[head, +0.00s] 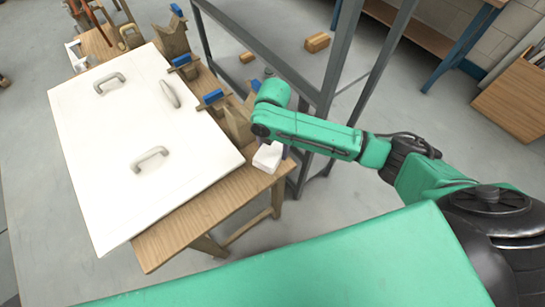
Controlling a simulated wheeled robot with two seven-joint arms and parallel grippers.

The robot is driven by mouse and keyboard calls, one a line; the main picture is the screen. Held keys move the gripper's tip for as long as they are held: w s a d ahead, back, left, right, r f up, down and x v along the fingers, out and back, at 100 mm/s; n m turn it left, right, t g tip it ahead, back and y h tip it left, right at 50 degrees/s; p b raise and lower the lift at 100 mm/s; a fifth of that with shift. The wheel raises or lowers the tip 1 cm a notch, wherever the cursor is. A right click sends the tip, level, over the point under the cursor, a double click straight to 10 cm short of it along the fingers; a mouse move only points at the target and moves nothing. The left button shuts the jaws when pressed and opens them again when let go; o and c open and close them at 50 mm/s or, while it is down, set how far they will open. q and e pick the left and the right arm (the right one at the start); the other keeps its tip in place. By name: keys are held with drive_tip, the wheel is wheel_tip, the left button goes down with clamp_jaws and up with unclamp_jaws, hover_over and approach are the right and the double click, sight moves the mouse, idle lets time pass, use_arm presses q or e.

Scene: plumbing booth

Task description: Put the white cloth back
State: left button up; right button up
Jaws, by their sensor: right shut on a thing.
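A small folded white cloth (266,158) is at the right corner of the wooden table (192,222). My right gripper (271,147) points down over it and is shut on it; its fingers are partly hidden by my green arm. I cannot tell whether the cloth touches the tabletop. My left gripper is not in view.
A large white panel (125,150) with several handles covers most of the table. Wooden blocks with blue clamps (212,97) line its right edge. A grey metal frame (338,62) stands just behind my right arm. Wooden blocks (317,42) lie on the floor.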

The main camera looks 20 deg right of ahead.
sight(272, 147)
wheel_tip(272, 147, down, 7)
drive_tip(key=shift+w+f, duration=0.15)
drive_tip(key=shift+f, duration=0.05)
drive_tip(key=shift+f, duration=0.1)
drive_tip(key=o, duration=0.9)
wheel_tip(272, 147, up, 12)
drive_tip(key=shift+r, duration=0.1)
